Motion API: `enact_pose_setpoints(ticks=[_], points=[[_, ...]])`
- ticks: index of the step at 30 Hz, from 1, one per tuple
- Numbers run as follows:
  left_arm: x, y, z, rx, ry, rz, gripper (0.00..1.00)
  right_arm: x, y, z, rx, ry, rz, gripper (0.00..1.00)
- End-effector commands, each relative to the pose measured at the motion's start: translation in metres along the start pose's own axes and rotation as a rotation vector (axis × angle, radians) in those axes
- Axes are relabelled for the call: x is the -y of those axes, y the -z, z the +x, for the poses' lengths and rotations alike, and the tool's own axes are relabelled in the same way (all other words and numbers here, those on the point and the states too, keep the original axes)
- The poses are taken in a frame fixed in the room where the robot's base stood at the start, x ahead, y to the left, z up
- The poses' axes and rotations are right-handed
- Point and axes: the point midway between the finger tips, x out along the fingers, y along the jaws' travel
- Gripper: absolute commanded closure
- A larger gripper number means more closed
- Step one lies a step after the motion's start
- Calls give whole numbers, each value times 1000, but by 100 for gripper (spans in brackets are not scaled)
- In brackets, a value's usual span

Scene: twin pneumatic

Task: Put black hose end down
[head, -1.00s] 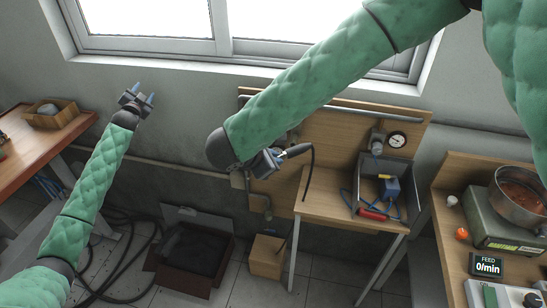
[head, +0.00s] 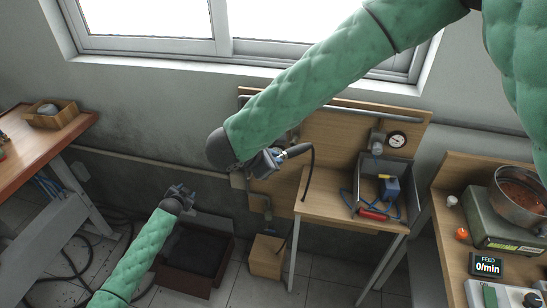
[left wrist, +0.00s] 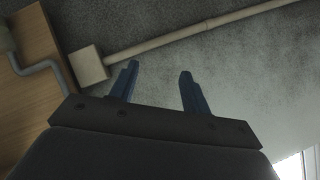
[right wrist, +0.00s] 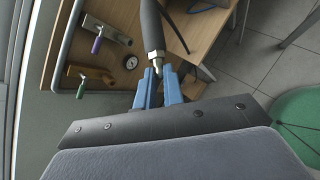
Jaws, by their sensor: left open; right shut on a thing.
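The black hose end (head: 298,150) is in my right gripper (head: 272,158), in front of the wooden wall panel; its black hose hangs down from it above the small table. In the right wrist view my right gripper (right wrist: 158,88) is shut on the metal tip of the hose end (right wrist: 152,28), and the black sleeve reaches away from the fingers. My left gripper (head: 181,194) is open and empty, in front of the grey wall. In the left wrist view the fingers of the left gripper (left wrist: 157,88) are apart with only wall between them.
A small wooden table (head: 325,187) carries a grey bin (head: 366,172) with blue and red parts. A gauge (head: 397,139) is on the panel. A dark open box (head: 188,278) and a cardboard box (head: 266,257) stand on the floor. A bench with a pot (head: 522,190) is at right.

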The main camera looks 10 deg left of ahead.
Motion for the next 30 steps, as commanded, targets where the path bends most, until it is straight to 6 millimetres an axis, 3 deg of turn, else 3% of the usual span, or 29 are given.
enact_pose_setpoints(ticks=[3,14,23,30], points=[[-44,-32,-8,54,-44,-21,53,0,0,0,0,0,0,100],[-169,-121,-47,216,-166,-81,53,0,0,0,0,0,0,100],[-270,-189,-98,355,-263,-129,53,0,0,0,0,0,0,100],[-348,-238,-150,469,-338,-168,53,0,0,0,0,0,0,100]])
